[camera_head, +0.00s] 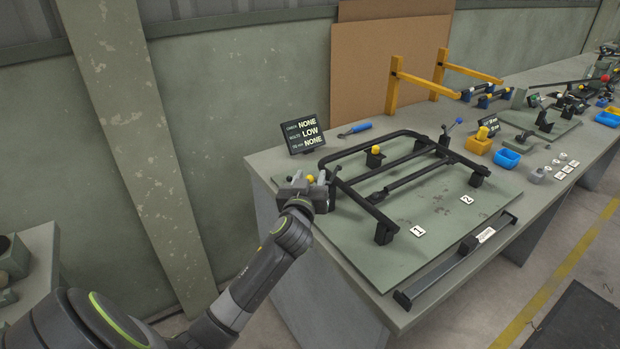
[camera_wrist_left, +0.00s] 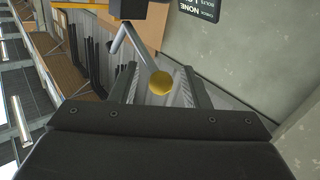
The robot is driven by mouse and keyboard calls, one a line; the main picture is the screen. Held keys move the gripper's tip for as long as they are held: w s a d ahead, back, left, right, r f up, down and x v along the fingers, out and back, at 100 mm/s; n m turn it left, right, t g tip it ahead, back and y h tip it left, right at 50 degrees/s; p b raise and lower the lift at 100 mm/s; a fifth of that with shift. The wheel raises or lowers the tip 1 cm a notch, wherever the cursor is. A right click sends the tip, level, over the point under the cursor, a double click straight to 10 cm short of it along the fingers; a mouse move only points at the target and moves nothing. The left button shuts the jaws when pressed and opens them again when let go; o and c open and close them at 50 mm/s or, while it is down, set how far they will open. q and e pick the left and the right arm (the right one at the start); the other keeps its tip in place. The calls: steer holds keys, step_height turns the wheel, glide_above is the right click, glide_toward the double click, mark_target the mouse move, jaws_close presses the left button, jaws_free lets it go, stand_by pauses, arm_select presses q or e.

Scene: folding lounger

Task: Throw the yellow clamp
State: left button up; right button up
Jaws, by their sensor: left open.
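In the left wrist view the yellow knob (camera_wrist_left: 160,83) sits on the end of a slanted grey lever, between my fingers with gaps at the sides. My left gripper (camera_head: 312,183) is open around or just short of the knob; the depth is hard to tell. The clamp's base is largely hidden behind the gripper in the head view. My right gripper is not in view.
A black tubular frame (camera_head: 352,184) lies on the fixture plate (camera_head: 445,215). Another yellow knob (camera_head: 376,149) stands by its far bar, and a blue-knobbed lever (camera_head: 458,121) at its far end. A black sign (camera_head: 304,134) stands behind the gripper. A dark bar (camera_head: 455,262) lies along the front edge.

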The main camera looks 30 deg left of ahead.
arm_select(q)
steer(key=shift+c, duration=0.4)
jaws_close()
